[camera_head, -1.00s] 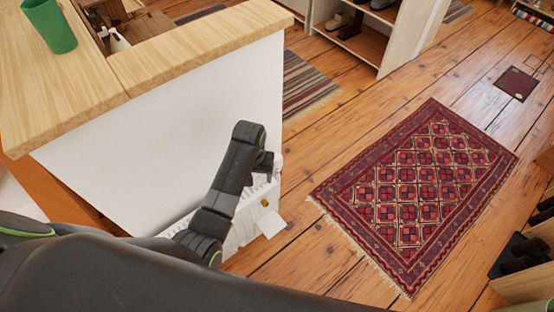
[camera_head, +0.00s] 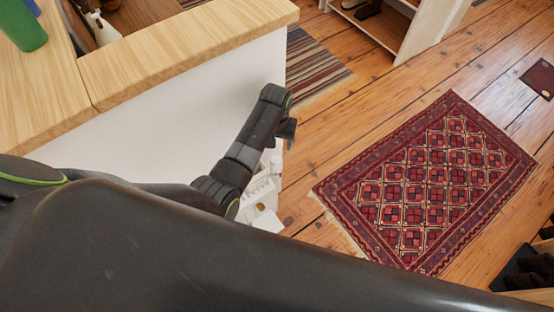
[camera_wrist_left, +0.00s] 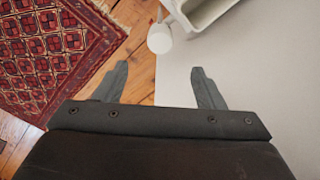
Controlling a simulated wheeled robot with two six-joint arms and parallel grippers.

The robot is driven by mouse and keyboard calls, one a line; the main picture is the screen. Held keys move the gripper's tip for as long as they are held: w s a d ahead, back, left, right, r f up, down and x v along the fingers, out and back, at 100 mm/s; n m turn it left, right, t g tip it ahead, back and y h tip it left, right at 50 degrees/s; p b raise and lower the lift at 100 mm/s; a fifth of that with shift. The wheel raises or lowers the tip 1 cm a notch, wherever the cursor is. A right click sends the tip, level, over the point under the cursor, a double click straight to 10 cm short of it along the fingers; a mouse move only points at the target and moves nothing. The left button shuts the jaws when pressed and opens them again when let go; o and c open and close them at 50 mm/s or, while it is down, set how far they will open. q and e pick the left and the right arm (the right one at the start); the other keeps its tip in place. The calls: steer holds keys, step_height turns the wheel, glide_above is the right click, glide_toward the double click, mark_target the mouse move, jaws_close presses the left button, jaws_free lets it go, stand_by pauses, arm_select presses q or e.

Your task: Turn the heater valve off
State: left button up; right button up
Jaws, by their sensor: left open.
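The white heater (camera_head: 262,194) stands low against the white panel, partly hidden by my left arm in the head view. Its white round valve knob (camera_head: 276,165) shows at its right end, just below my left gripper (camera_head: 289,133). In the left wrist view the knob (camera_wrist_left: 159,39) lies beyond the fingertips, roughly centred between them, with the heater's end (camera_wrist_left: 205,12) to its right. My left gripper (camera_wrist_left: 160,68) is open and empty, apart from the knob. My right gripper is not in view.
A wooden-topped counter (camera_head: 190,42) with a green cup (camera_head: 22,25) stands at left, its white panel (camera_head: 170,120) beside my arm. A red patterned rug (camera_head: 425,190) lies on the plank floor at right. A striped mat (camera_head: 312,68) and shelf (camera_head: 385,28) are behind.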

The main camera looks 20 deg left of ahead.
mark_target(276, 159)
arm_select(q)
step_height(276, 159, down, 4)
steer(key=shift+s+b, duration=0.1)
steer(key=shift+b, duration=0.3)
step_height(276, 159, down, 10)
steer(key=b, duration=0.3)
steer(key=shift+r, duration=0.1)
steer(key=shift+f+b, duration=0.3)
steer(key=shift+f, duration=0.1)
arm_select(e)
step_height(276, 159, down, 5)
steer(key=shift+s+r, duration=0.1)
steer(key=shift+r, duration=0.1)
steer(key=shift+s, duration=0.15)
arm_select(q)
steer(key=shift+c, duration=0.4)
steer(key=c, duration=0.9)
